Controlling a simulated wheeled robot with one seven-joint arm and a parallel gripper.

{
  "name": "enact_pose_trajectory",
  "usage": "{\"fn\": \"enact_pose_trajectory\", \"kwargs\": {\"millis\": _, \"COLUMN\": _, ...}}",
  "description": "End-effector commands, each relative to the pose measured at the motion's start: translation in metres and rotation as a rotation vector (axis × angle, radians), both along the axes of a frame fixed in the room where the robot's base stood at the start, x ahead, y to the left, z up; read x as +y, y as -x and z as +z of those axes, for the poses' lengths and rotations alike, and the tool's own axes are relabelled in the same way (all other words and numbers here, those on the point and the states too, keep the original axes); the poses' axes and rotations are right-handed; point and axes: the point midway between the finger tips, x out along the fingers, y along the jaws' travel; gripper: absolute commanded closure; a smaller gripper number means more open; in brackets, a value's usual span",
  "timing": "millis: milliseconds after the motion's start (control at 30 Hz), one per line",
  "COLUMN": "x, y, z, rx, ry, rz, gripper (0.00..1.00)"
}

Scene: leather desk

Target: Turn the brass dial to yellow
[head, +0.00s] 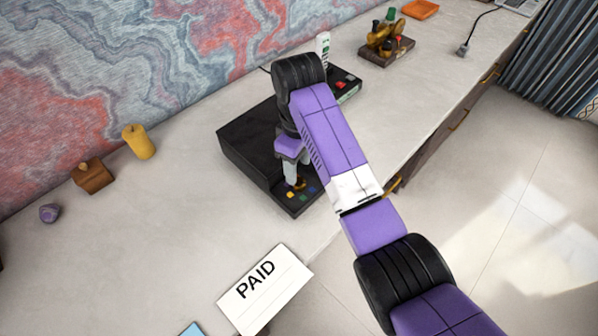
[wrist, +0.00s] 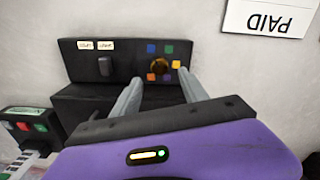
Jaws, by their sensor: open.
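The brass dial (wrist: 160,65) is a round knob on the sloped front panel of a black box (head: 245,150). Which square the dial points to is too small to tell. In the head view the dial (head: 300,184) is partly hidden by my gripper (head: 294,180). My gripper is open, with one finger on either side of the dial in the wrist view (wrist: 160,76). I cannot tell whether the fingers touch it.
A black switch (wrist: 104,66) under two pale labels sits left of the dial in the wrist view. A second black device with red and green buttons (head: 346,87) stands behind. A PAID card (head: 265,287) lies nearer.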

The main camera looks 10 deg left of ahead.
Motion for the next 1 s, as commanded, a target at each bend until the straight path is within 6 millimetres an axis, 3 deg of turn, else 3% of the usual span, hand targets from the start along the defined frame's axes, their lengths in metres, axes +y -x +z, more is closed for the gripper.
{"fn": "enact_pose_trajectory", "kwargs": {"millis": 333, "x": 0.0, "y": 0.001, "z": -0.049, "rx": 0.001, "ry": 0.001, "rz": -0.001, "gripper": 0.48}}
{"fn": "enact_pose_trajectory", "kwargs": {"millis": 733, "x": 0.0, "y": 0.0, "z": -0.057, "rx": 0.0, "ry": -0.001, "rz": 0.0, "gripper": 0.48}}
{"fn": "enact_pose_trajectory", "kwargs": {"millis": 1000, "x": 0.0, "y": 0.0, "z": -0.057, "rx": 0.0, "ry": -0.001, "rz": -0.001, "gripper": 1.0}}
